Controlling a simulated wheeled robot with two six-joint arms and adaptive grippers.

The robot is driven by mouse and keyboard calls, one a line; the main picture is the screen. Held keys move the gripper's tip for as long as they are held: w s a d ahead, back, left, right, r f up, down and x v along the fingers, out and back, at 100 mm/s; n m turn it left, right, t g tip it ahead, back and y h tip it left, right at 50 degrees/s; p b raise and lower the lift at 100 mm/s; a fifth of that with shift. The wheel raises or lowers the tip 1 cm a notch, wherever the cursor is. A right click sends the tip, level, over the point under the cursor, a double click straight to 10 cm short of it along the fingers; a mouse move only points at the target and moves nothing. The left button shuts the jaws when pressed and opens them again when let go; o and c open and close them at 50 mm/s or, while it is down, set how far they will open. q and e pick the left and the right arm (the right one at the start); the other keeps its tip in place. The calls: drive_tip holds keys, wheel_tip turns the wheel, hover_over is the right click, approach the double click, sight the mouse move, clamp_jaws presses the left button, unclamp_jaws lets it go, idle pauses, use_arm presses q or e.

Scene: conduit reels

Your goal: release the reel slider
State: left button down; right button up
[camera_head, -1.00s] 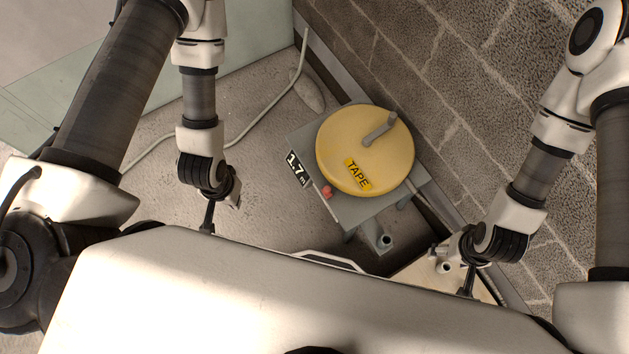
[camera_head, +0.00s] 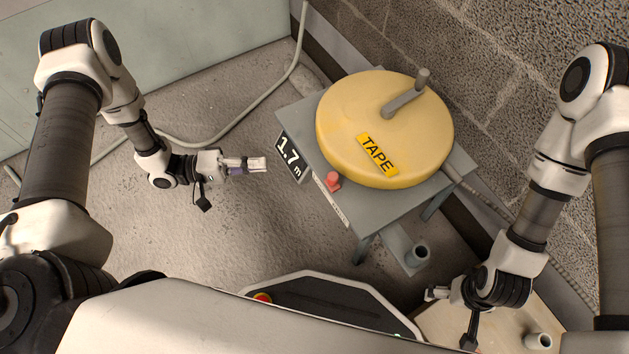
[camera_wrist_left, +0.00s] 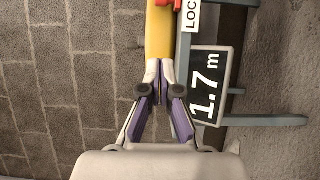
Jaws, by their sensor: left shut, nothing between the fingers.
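The yellow reel (camera_head: 345,110) marked TAPE lies on a grey stand (camera_head: 290,118) and has a grey crank (camera_head: 402,103) on top. A red slider knob (camera_head: 333,181) sits at the stand's front edge beside a pale label strip (camera_head: 331,201). In the left wrist view the red knob (camera_wrist_left: 190,4) is cut by the top edge, near a label reading LOC (camera_wrist_left: 192,16). My left gripper (camera_head: 262,164) is shut and empty, left of the 1.7 m sign (camera_head: 290,156) and apart from the knob. My right gripper (camera_head: 434,293) is low at the right; its jaws are unclear.
A block wall (camera_head: 480,80) stands behind the stand at the right. A pale hose (camera_head: 268,95) lies along the floor at the left. A grey upright tube (camera_head: 419,253) stands below the reel. A pale board (camera_head: 500,325) is under my right gripper.

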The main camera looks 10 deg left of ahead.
use_arm(q)
drive_tip(key=shift+d+r, duration=0.1)
drive_tip(key=shift+d, duration=0.05)
use_arm(e)
drive_tip(key=shift+r, duration=0.1)
wheel_tip(320, 180, down, 4)
drive_tip(key=b, duration=0.4)
use_arm(q)
drive_tip(key=b, duration=0.1)
approach(333, 180)
drive_tip(key=w+d+f, duration=0.1)
drive_tip(key=w+d, duration=0.4)
use_arm(e)
drive_tip(key=shift+f, duration=0.7)
use_arm(q)
drive_tip(key=shift+s+r, duration=0.1)
drive_tip(key=shift+s, duration=0.1)
